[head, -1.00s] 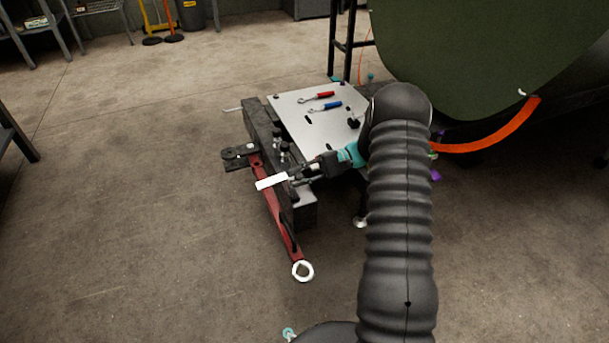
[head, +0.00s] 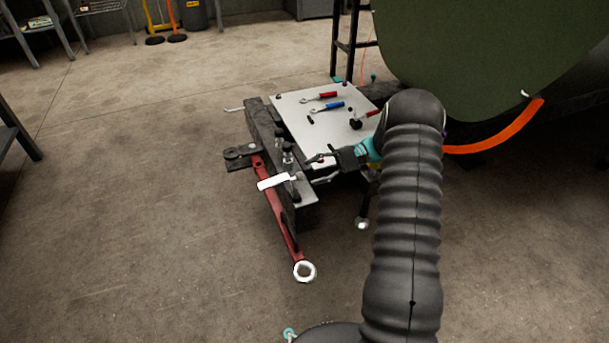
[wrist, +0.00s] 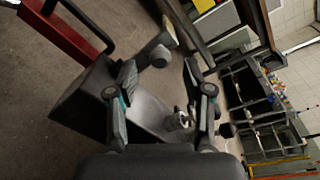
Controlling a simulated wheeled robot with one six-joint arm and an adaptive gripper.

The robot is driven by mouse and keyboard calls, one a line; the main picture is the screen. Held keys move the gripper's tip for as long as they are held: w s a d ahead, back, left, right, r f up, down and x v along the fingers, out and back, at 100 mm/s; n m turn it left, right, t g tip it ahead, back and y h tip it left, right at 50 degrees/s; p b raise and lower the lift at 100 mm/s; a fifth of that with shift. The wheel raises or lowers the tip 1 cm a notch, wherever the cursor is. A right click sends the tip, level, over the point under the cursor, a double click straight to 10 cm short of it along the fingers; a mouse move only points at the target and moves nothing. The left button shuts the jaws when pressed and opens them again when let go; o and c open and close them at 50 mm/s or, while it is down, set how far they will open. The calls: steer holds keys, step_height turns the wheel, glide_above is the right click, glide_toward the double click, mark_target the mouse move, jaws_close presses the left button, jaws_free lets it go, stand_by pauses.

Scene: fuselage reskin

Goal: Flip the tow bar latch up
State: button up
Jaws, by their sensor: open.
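The red tow bar (head: 276,215) slants down the floor side of a dark block and ends in a white ring (head: 305,271). A flat white bar (head: 272,184) lies across its upper part, probably the latch or its handle; I cannot be sure. It looks about level. My gripper (head: 313,170) is open and empty, just right of the white bar's right end and apart from it. The red bar (wrist: 65,32) shows at upper left there.
A pale metal plate (head: 300,103) with red- and blue-handled tools lies behind my gripper. Dark upright fittings (head: 281,140) stand on the dark block (head: 259,115). The floor at left is clear.

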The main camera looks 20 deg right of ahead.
steer(key=d, duration=0.7)
steer(key=shift+w+d+r, duration=0.2)
steer(key=shift+w+r, duration=0.2)
